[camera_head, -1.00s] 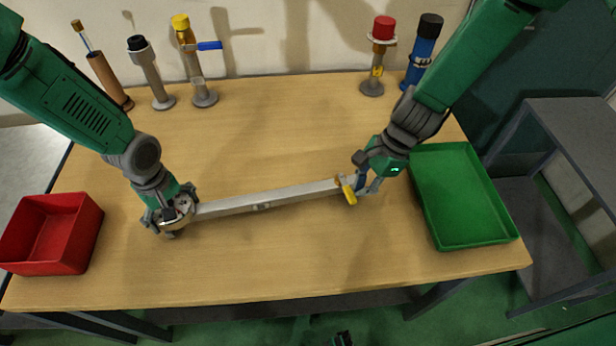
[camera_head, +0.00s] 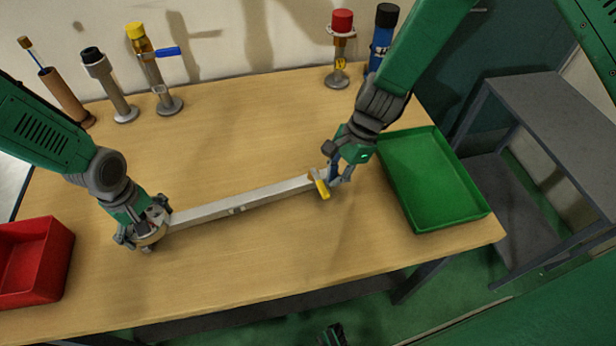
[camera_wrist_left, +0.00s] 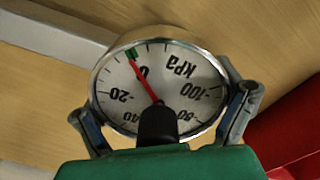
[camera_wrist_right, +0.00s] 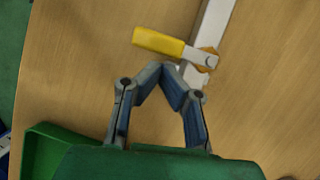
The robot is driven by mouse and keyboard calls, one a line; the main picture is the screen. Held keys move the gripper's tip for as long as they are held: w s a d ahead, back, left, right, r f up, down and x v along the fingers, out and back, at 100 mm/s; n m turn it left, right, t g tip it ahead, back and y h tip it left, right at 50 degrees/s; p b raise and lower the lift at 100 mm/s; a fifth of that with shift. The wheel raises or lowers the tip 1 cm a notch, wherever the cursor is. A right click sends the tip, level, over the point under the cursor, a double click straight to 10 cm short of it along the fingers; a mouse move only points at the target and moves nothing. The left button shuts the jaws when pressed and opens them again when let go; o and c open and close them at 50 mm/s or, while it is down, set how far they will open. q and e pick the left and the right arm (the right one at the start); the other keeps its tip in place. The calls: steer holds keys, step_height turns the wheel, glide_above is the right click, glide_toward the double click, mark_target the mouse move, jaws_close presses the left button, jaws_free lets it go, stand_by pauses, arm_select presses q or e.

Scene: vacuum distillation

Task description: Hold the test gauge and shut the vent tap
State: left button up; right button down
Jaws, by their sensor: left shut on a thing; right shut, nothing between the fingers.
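The test gauge (camera_wrist_left: 160,95) is a round white dial marked kPa with a red needle near 0. My left gripper (camera_head: 148,238) is shut on it, with a finger on each side of its rim in the left wrist view. A long grey metal bar (camera_head: 240,206) runs right from the gauge across the table. The vent tap's yellow handle (camera_head: 322,189) is at the bar's right end and sticks out sideways from it in the right wrist view (camera_wrist_right: 158,42). My right gripper (camera_wrist_right: 165,68) is shut and empty, its fingertips just beside the tap, touching or nearly so.
A green tray (camera_head: 470,218) lies right of my right gripper and a red bin (camera_head: 60,265) at the left. Several upright fittings, one with a yellow cap (camera_head: 136,32) and one with a red cap (camera_head: 342,20), stand along the back.

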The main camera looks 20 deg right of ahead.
steer(key=shift+w+d, duration=0.25)
steer(key=shift+d, duration=0.15)
steer(key=d, duration=0.3)
steer(key=shift+w+d+r, duration=0.15)
steer(key=shift+d+r, duration=0.15)
steer(key=shift+d, duration=0.1)
steer(key=v, duration=0.9)
steer(key=shift+r, duration=0.1)
arm_select(q)
steer(key=o, duration=1.5)
arm_select(e)
steer(key=shift+s, duration=0.25)
arm_select(q)
steer(key=shift+r, duration=0.1)
step_height(320, 180, up, 12)
steer(key=shift+d+f, duration=0.1)
